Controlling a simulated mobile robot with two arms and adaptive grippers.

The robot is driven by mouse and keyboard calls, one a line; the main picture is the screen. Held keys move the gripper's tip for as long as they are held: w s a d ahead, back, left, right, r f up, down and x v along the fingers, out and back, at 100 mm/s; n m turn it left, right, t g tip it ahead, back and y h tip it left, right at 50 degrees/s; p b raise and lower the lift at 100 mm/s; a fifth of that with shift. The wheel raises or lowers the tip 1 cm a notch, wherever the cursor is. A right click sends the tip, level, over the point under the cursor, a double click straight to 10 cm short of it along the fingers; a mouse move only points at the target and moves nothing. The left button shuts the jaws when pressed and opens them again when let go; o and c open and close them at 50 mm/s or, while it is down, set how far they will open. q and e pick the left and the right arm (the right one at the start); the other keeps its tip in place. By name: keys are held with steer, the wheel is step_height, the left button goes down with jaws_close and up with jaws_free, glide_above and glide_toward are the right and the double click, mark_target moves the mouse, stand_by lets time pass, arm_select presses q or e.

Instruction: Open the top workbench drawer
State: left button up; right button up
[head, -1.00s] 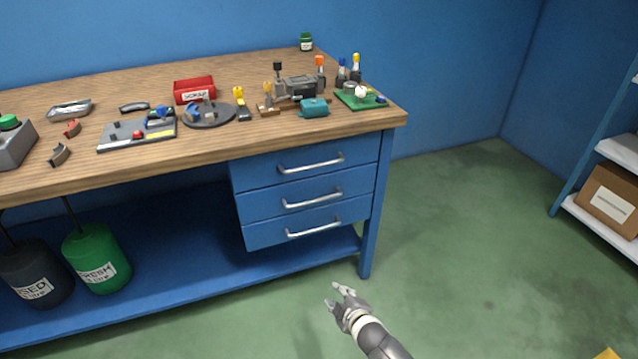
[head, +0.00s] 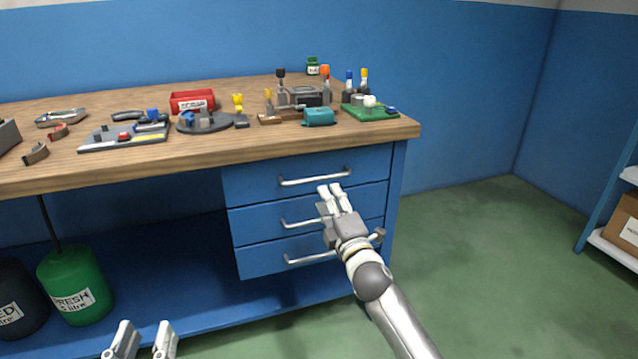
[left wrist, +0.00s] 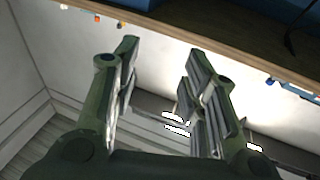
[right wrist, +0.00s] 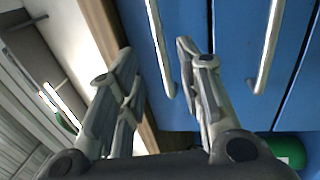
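The top workbench drawer (head: 255,183) is a blue front under the wooden worktop, and it is closed. Its silver bar handle (head: 300,181) runs across it. My right gripper (head: 329,190) is in front of the drawers, its fingertips just below the right part of this handle. In the right wrist view the fingers (right wrist: 154,52) are open, and the top handle (right wrist: 158,40) shows between them; I cannot tell whether they touch it. My left gripper (head: 144,330) is low at the bottom left, away from the drawers. Its fingers (left wrist: 163,50) are open and empty.
Two more closed drawers with bar handles (head: 300,260) lie below. The worktop (head: 200,155) overhangs the drawers and carries several tools. A green canister (head: 72,280) stands on the lower shelf. The floor (head: 480,260) to the right is clear.

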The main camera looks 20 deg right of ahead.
mark_target(319, 180)
arm_select(q)
steer(key=s+r+t+h+b, duration=0.2)
steer(key=s+r+t, duration=0.2)
steer(key=r, duration=0.5)
steer(key=shift+t, duration=1)
arm_select(e)
steer(key=shift+w+a+r, duration=0.1)
steer(key=shift+w+r, duration=0.15)
steer(key=shift+w, duration=1.15)
steer(key=shift+w+a+r, duration=0.1)
steer(key=shift+w+r, duration=0.2)
steer(key=shift+w, duration=1.15)
steer(key=shift+w+r, duration=0.25)
steer(key=shift+w, duration=1.15)
arm_select(q)
steer(key=shift+d, duration=0.1)
steer(key=shift+f, duration=0.1)
arm_select(e)
jaws_close()
